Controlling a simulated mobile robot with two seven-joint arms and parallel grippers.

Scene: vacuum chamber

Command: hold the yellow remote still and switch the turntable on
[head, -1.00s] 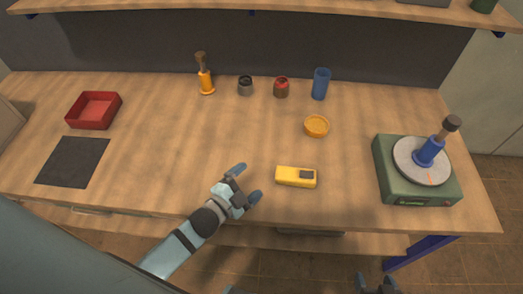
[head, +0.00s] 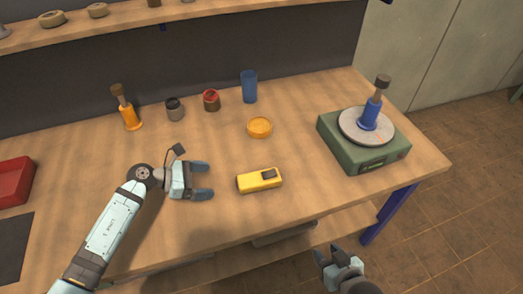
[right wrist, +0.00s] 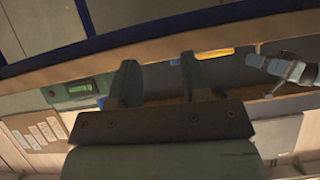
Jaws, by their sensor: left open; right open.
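The yellow remote (head: 256,181) lies on the wooden table near its front edge, with a dark patch on its right part. The turntable (head: 347,155) is a green box with a round grey plate, at the table's right end; a blue stamp-like object (head: 370,113) with a dark top stands on the plate. My left gripper (head: 207,180) is open and empty, left of the remote and apart from it, fingers pointing toward it. My right gripper (head: 335,253) is open and empty in front of the table's edge; its fingers also show in the right wrist view (right wrist: 157,82).
Behind the remote stand an orange dish (head: 259,127), a blue cup (head: 249,87), a red-topped jar (head: 211,100), a dark jar (head: 175,109) and an orange-handled tool (head: 127,108). A red tray (head: 14,183) is at far left. The table between remote and turntable is clear.

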